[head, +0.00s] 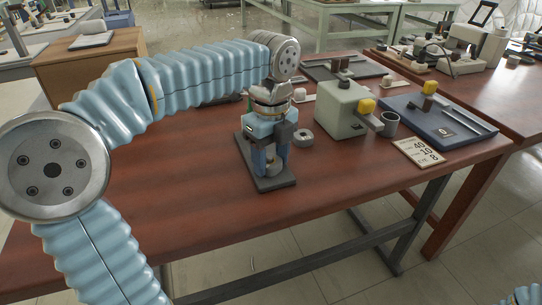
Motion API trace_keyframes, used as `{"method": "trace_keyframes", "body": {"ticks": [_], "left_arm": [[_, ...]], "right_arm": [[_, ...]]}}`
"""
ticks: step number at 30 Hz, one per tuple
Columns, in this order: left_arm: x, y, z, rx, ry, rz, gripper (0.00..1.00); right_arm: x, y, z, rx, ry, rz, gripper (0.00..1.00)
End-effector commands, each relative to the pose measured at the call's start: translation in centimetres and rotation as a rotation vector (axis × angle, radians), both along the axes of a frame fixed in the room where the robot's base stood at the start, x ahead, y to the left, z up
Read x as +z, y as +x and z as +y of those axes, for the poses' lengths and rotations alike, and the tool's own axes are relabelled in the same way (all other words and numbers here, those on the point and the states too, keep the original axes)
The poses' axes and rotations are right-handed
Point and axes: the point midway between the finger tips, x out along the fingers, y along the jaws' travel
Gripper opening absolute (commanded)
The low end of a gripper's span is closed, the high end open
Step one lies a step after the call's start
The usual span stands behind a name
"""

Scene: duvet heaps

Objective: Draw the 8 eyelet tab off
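My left gripper (272,160) points down over a dark flat base (265,184) near the table's middle. Its two blue fingers reach down close to the base. Something small and grey shows between or behind them, too hidden to name, and I cannot tell whether the fingers grip it. A small card (418,152) at the table's right edge reads 40, 10 and 8. I cannot make out a tab marked 8 with an eyelet. My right gripper is out of view.
Right of my gripper are a grey ring (302,138), a grey-green box with a yellow knob (340,108), a grey cup (389,124) and a blue tray (462,136). The front left of the brown table (190,215) is clear.

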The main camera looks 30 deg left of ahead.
Motion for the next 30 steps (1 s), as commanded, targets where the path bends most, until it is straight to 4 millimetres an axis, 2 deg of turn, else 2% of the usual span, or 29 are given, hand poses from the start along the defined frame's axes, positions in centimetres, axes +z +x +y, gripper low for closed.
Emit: {"method": "trace_keyframes", "body": {"ticks": [1, 6, 7, 21, 30], "left_arm": [[0.0, 0.0, 0.0, 0.000, 0.000, 0.000, 0.43], [0.0, 0.0, 0.0, 0.000, 0.000, 0.000, 0.17], [0.1, 0.0, 0.0, 0.000, 0.000, 0.000, 0.15], [3.2, 0.0, 0.0, 0.000, 0.000, 0.000, 0.15], [4.9, 0.0, 0.0, -0.001, 0.000, -0.001, 0.15]], "right_arm": [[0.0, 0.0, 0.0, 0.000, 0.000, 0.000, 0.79], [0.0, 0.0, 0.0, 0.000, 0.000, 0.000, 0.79], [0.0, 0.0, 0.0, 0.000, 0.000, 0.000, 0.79], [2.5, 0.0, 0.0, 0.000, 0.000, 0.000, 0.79], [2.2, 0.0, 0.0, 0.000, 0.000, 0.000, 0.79]]}}
